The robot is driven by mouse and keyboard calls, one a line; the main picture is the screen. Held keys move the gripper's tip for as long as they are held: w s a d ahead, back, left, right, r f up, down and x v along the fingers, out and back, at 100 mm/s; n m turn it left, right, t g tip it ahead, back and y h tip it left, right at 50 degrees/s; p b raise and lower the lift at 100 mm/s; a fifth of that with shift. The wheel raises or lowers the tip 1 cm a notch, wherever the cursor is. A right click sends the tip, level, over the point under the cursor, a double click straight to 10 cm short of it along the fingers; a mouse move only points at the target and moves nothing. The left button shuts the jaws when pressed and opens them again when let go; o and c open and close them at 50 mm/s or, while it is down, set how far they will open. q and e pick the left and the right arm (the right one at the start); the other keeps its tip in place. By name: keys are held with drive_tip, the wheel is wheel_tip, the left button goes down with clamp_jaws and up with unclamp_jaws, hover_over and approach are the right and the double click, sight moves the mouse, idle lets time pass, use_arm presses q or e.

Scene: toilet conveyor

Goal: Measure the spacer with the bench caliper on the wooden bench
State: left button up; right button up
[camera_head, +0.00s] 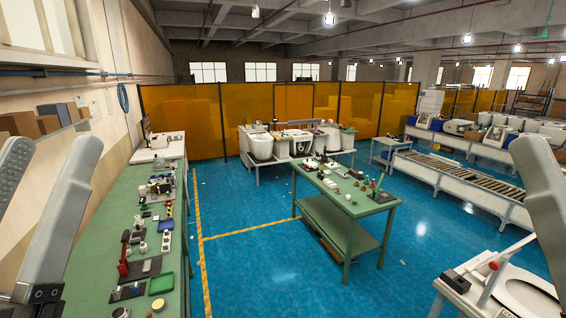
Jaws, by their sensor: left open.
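My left gripper (48,150) is large in the foreground at the left, its two pale fingers pointing up and spread apart, with nothing between them. One pale finger of my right gripper (545,185) shows at the right edge; its other finger is out of view. I cannot make out the spacer or the bench caliper among the small items. No bench top looks wooden; the long bench (88,262) at the left has a green top. It carries a red upright device (123,262), a green tray (162,283) and a round yellow piece (158,304).
A green table (345,205) with several small parts stands mid-floor. A toilet on a stand (525,292) is at the lower right. A roller conveyor (460,175) runs at the right. Orange screens (190,118) close the back. Blue floor (255,265) between bench and table is clear.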

use_arm(q)
drive_tip(key=s, duration=0.3)
drive_tip(key=shift+r+m+h, duration=0.3)
drive_tip(key=shift+r, duration=0.1)
drive_tip(key=shift+w, duration=0.1)
idle(0.5)
